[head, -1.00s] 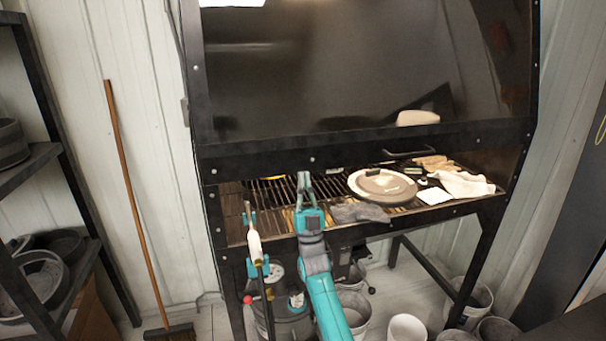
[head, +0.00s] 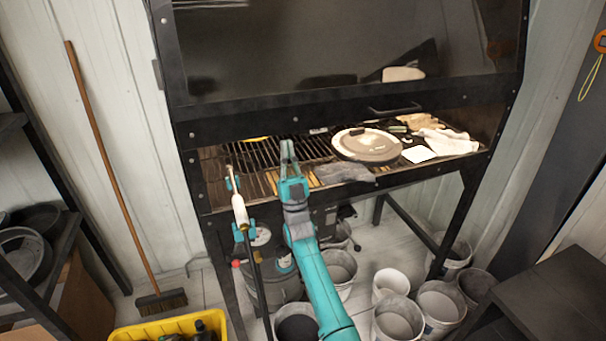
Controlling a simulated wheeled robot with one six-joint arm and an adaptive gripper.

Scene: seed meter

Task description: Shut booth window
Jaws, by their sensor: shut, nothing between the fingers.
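The booth window (head: 300,50) is a large dark glossy pane in a black frame. Its bottom bar (head: 260,112) sits above an opening, through which the grate shows. A dark handle (head: 395,108) is on the bar, right of centre. My gripper (head: 288,150) is shut and empty. In the picture it lies just below the bar, over the front part of the grate and left of the handle. I cannot tell how far it is from the bar.
On the grate (head: 225,180) lie a round lidded pan (head: 367,145), a grey glove (head: 343,173) and a white cloth (head: 450,141). A spray wand (head: 240,212) stands at the front left. Several buckets (head: 398,318), a yellow crate (head: 170,326) and a broom (head: 100,150) stand around.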

